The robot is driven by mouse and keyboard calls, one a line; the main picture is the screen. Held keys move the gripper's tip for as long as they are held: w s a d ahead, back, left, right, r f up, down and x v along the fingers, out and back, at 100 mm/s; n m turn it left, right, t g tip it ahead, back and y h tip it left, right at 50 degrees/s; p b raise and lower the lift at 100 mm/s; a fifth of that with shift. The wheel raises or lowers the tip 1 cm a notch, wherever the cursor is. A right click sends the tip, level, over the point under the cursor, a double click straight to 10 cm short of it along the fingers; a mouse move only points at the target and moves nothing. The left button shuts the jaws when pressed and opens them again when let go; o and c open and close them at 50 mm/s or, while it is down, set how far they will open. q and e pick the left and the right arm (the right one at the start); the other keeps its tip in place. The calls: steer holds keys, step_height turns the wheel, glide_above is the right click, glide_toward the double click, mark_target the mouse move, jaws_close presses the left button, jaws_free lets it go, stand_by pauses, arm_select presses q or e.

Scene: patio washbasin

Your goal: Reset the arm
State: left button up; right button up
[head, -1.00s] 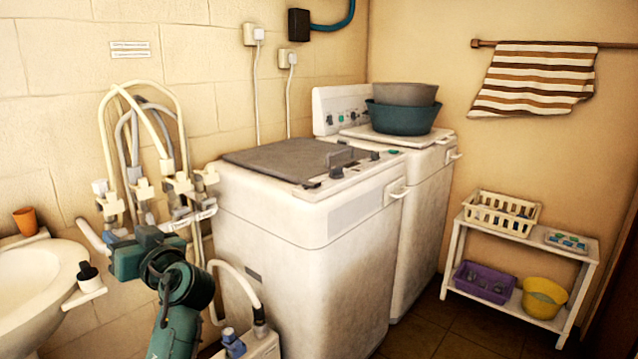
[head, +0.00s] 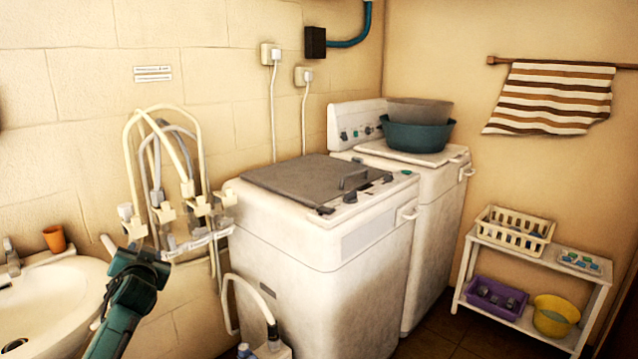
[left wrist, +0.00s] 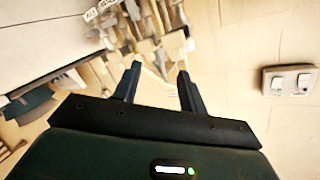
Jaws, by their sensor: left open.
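My left arm (head: 128,298) shows at the lower left of the head view as a teal and black link, between the washbasin and the front washing machine. Its gripper cannot be made out there. In the left wrist view my left gripper (left wrist: 157,76) has its two dark fingers spread apart with nothing between them. Beyond the fingertips are the pale hoses and taps on the wall, seen tilted. My right arm and gripper are in neither view.
The white washbasin (head: 60,308) is at the left, with an orange cup (head: 54,239) on its rim. Taps and hoses (head: 165,185) stick out from the wall behind my arm. The front washing machine (head: 315,250) stands to the right. A white shelf (head: 535,257) is farther right.

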arm_select(q)
steer(key=w+d+r+m+t+h, duration=0.1)
steer(key=w+d+t+h, duration=0.1)
steer(key=d+h, duration=0.35)
steer(key=s+d+f+m+g+h, duration=0.1)
steer(key=s+d+f, duration=0.55)
steer(key=f, duration=0.25)
steer(key=s+d+f+m+g+h, duration=0.1)
steer(key=s+d+f+h, duration=0.1)
steer(key=s+d+f, duration=0.45)
steer(key=s+d+f+g+h, duration=0.1)
steer(key=s+d+f, duration=0.3)
steer(key=s, duration=0.9)
steer(key=s+d+f+n+g+h, duration=0.1)
steer(key=s+d+f, duration=0.4)
steer(key=s, duration=0.8)
steer(key=shift+s+d+f+g, duration=0.15)
steer(key=shift+s+f+g, duration=0.1)
steer(key=shift+f+g, duration=0.5)
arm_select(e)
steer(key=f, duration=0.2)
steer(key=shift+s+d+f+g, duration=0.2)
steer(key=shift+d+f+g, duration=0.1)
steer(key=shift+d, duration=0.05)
